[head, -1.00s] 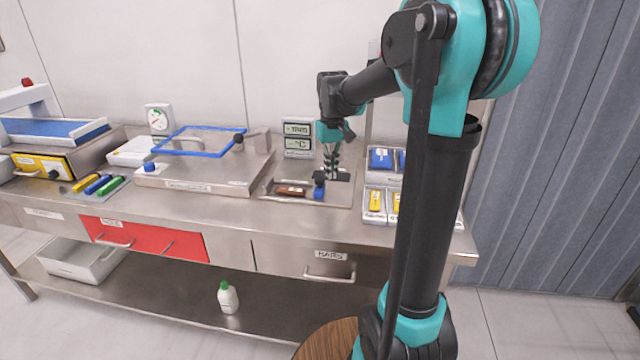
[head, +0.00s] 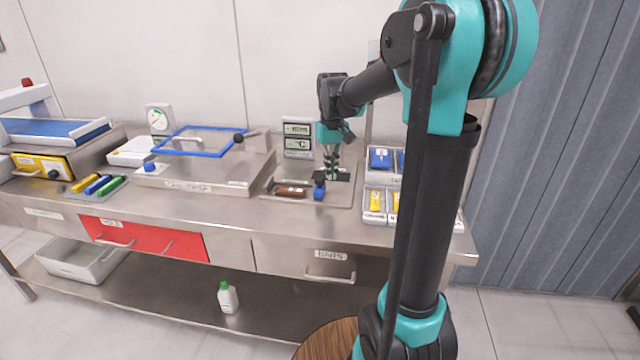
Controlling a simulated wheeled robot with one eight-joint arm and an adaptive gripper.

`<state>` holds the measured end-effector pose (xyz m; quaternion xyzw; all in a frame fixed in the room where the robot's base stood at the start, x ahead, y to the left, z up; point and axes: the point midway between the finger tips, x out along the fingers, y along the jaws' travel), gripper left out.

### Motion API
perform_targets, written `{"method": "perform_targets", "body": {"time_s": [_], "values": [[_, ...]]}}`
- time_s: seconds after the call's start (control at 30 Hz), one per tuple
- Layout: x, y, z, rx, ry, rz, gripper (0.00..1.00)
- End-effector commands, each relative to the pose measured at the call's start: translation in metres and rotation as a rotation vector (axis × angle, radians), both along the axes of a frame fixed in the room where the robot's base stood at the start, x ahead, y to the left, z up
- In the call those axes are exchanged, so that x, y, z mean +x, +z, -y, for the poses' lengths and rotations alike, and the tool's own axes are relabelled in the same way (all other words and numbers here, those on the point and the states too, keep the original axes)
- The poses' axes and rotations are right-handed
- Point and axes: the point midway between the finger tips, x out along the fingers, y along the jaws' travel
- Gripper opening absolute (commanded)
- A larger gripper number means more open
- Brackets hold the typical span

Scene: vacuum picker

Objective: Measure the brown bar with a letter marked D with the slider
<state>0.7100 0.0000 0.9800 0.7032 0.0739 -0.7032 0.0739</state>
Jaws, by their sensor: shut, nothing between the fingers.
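The brown bar (head: 290,191) lies on the metal measuring plate (head: 336,199) right of the middle of the bench. Its letter is too small to read. The slider with its blue block (head: 319,192) stands at the right end of the bar; I cannot tell whether they touch. My gripper (head: 331,176) points down just above and behind the slider, shut and empty. A display (head: 298,138) with two readouts, the lower marked °C, stands behind the plate; its upper reading is too small to read.
A steel box with a blue frame (head: 200,141) stands left of the plate. Trays with blue and yellow blocks (head: 375,200) stand close on the right. Yellow, blue and green bars (head: 98,186) lie at the left. A white bottle (head: 228,297) stands on the lower shelf.

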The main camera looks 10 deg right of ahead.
Motion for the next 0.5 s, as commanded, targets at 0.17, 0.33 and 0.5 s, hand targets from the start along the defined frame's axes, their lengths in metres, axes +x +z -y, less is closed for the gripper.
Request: {"method": "perform_targets", "body": {"time_s": [0.17, 0.33, 0.5], "values": [[0.0, -0.007, 0.0, 0.0, 0.0, 0.0, 0.0], [0.0, -0.013, 0.0, 0.0, 0.0, 0.0, 0.0], [0.0, -0.019, 0.0, 0.0, 0.0, 0.0, 0.0]]}}
